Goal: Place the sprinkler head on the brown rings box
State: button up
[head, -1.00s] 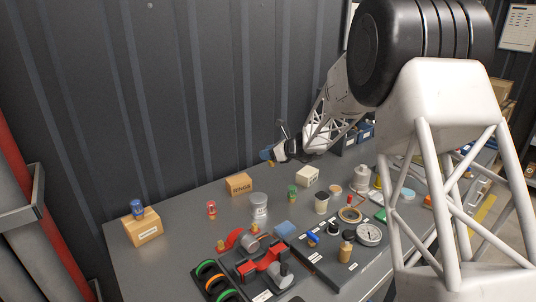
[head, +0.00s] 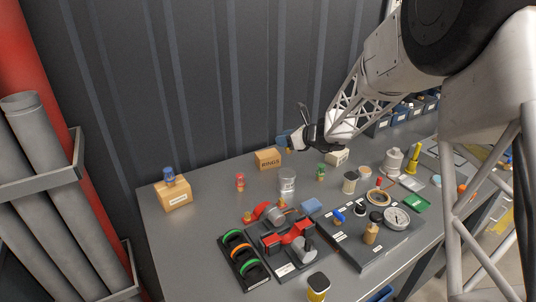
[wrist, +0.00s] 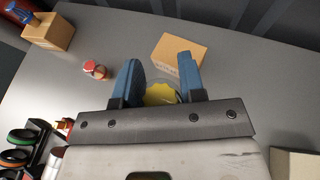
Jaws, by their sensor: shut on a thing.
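The brown RINGS box (head: 268,159) stands near the back edge of the table, closed, with a flat top. In the wrist view the brown box (wrist: 180,50) lies just beyond my fingertips. My gripper (head: 284,139) is above and slightly right of the box, apart from it. Its blue fingers (wrist: 159,78) are shut on a yellow, round, notched-edged piece, which looks like the sprinkler head (wrist: 160,94). Most of it is hidden by the gripper body, and it is barely visible in the head view.
A blue-topped piece (head: 169,176) sits on another brown box (head: 174,197). A cream box (head: 337,158) stands right.

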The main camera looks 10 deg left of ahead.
jog(key=s+a, duration=0.2)
jog(key=s, duration=0.7)
jog(key=shift+w, duration=0.1)
send_over(264, 152)
jog(key=shift+w+a+f, duration=0.1)
jog(key=shift+f, duration=0.65)
dwell(0.5)
jog(key=shift+f, duration=1.75)
jog(key=shift+f, duration=0.1)
jog(key=o, duration=1)
jog(key=shift+c, duration=0.2)
